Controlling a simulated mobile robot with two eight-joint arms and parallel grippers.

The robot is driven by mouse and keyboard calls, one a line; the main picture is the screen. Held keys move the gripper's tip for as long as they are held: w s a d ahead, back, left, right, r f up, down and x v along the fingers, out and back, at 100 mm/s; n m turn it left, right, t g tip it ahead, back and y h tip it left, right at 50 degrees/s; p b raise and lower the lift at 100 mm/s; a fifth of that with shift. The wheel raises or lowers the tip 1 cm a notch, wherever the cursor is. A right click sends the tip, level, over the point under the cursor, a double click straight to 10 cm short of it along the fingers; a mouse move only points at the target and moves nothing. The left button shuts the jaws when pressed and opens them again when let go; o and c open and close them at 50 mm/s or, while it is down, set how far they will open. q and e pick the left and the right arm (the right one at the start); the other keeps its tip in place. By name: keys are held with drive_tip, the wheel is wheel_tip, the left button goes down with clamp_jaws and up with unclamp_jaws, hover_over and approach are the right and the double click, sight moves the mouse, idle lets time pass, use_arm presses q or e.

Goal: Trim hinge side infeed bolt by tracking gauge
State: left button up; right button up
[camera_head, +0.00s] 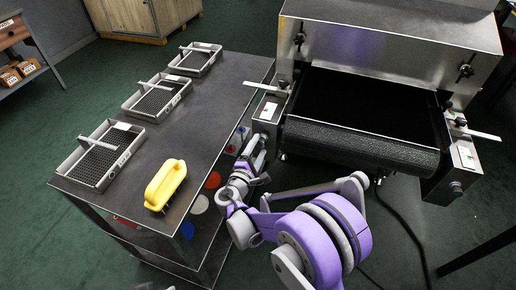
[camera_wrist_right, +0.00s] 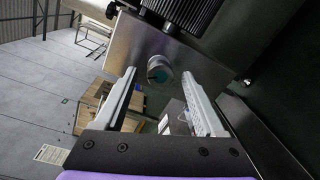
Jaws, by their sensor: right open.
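The dryer's infeed belt (camera_head: 360,146) is dark mesh with a bracket on each side. The left bracket (camera_head: 268,111) carries a white label and a flat pale gauge strip (camera_head: 266,87). The right bracket (camera_head: 464,156) has a similar gauge strip (camera_head: 478,134) and a round bolt head (camera_head: 456,187) low on its face. My right gripper (camera_head: 257,146) is just below the left bracket. In the right wrist view its open fingers (camera_wrist_right: 157,73) point at a round metal bolt head (camera_wrist_right: 158,69) with a teal face on a metal plate; contact cannot be told. My left gripper is out of view.
A dark table (camera_head: 196,112) on the left holds several wire-mesh trays (camera_head: 156,98) and a yellow-handled tool (camera_head: 165,185). Its edge is close to my right arm. A cable (camera_head: 402,222) lies on the green floor. A wooden cabinet (camera_head: 140,17) stands behind.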

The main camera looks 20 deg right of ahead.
drive_tip(key=p+v, duration=0.1)
drive_tip(key=v, duration=0.9)
drive_tip(key=shift+s+a, duration=0.2)
drive_tip(key=shift+s, duration=0.15)
